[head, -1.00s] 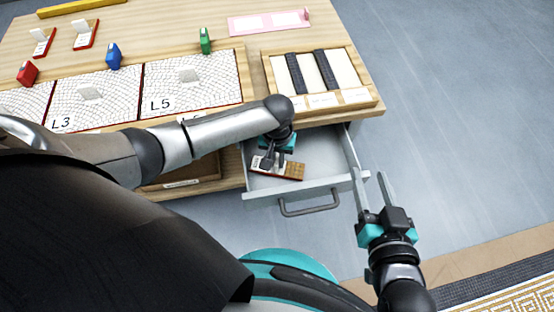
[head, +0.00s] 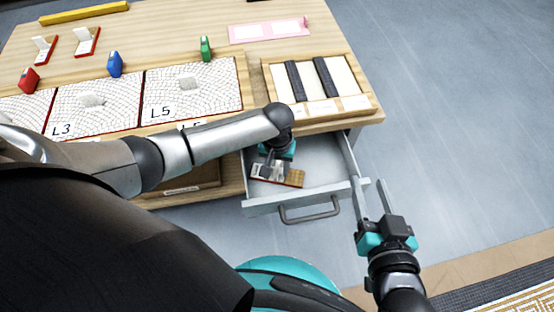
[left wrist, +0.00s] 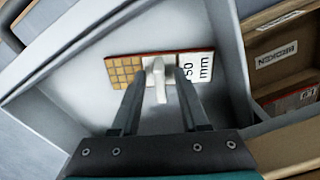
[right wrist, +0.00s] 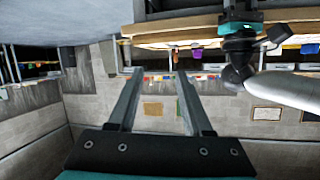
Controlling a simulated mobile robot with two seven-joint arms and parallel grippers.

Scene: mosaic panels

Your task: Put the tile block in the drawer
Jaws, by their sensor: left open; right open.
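The tile block (head: 294,179) lies in the open drawer (head: 325,160), towards its front left in the head view. In the left wrist view the tile block (left wrist: 122,70) shows an orange-brown tile grid, a white upright grip and a white label reading "50 mm". It appears to rest flat on the drawer floor. My left gripper (left wrist: 161,80) is open, with its fingers on either side of the white grip; in the head view the left gripper (head: 272,170) partly hides the block. My right gripper (head: 369,182) is open and empty, just right of the drawer front.
The drawer handle (head: 309,214) faces the front. The wooden table above holds mosaic panels (head: 205,100), a wooden tray (head: 375,104) with dark strips, a pink plate (head: 266,34) and coloured blocks. An open wooden compartment (left wrist: 275,62) adjoins the drawer. The floor at right is clear.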

